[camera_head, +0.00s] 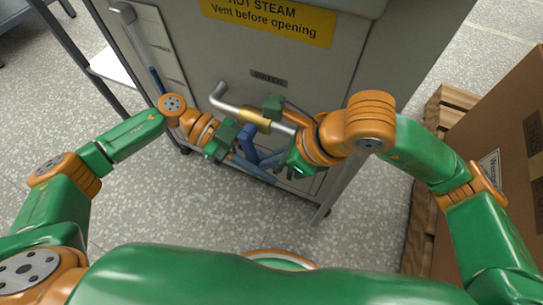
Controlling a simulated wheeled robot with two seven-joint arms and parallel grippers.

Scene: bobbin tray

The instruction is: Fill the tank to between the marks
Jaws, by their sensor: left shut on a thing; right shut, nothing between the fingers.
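The grey steam tank cabinet (200,45) fills the upper middle, with a yellow hot-steam label (270,20). A sight tube (136,38) runs down its upper left, with blue in its lower part (155,80). The marks are too small to tell. A bent grey pipe (225,99) leads to a brass valve body (254,119), with a blue handle (250,136) below it. My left gripper (233,154) is shut at the blue handle, its contact partly hidden. My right gripper (288,160) is shut and empty, just right of the handle.
Cardboard boxes (505,125) on a wooden pallet (420,215) stand at the right, close to my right arm. A dark metal frame (75,50) stands at the upper left. The speckled floor (345,240) between is clear.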

